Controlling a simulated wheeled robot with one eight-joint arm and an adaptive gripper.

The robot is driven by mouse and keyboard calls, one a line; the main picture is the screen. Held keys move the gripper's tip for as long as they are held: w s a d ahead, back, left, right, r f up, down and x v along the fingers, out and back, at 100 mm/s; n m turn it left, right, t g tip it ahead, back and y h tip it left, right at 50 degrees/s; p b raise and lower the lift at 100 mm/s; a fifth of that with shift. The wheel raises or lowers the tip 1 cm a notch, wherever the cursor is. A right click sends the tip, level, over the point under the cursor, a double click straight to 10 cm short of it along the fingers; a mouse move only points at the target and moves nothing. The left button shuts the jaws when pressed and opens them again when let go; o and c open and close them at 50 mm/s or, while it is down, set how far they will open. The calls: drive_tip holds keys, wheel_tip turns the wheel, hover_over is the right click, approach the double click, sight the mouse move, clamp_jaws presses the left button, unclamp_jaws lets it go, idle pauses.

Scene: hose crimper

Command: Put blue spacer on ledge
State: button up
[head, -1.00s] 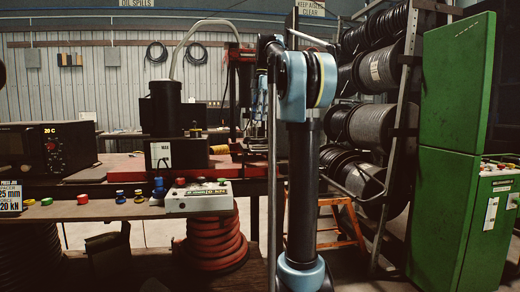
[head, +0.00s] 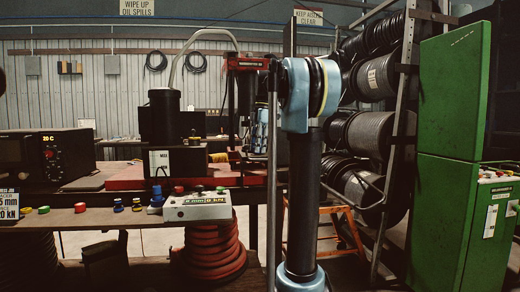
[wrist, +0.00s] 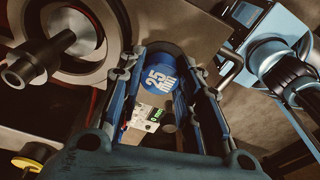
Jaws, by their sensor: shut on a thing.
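In the wrist view my gripper (wrist: 170,100) is shut on the blue spacer (wrist: 163,79), a round blue piece with "25 mm" in white on its face. The spacer sits between the fingertips. In the head view the gripper and the held spacer cannot be made out behind my arm. A brown ledge (head: 90,220) runs along the front left. Small blue-and-yellow pieces (head: 118,205) stand on it, with a blue piece (head: 156,197) beside the control box. Which part the task calls the ledge is not certain.
A control box (head: 197,206) with buttons sits at the ledge's right end, above a coiled red hose (head: 210,250). Green and red pieces (head: 80,207) lie further left. A round dark-bored machine part (wrist: 70,45) is close left of my gripper. A green cabinet (head: 460,150) stands right.

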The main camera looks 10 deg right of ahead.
drive_tip(key=shift+f, duration=0.2)
drive_tip(key=o, duration=0.9)
drive_tip(key=shift+r, duration=0.1)
drive_tip(key=r, duration=0.4)
drive_tip(key=d+r, duration=0.1)
drive_tip(key=r, duration=0.7)
drive_tip(key=shift+w+d, duration=0.15)
drive_tip(key=shift+d, duration=0.1)
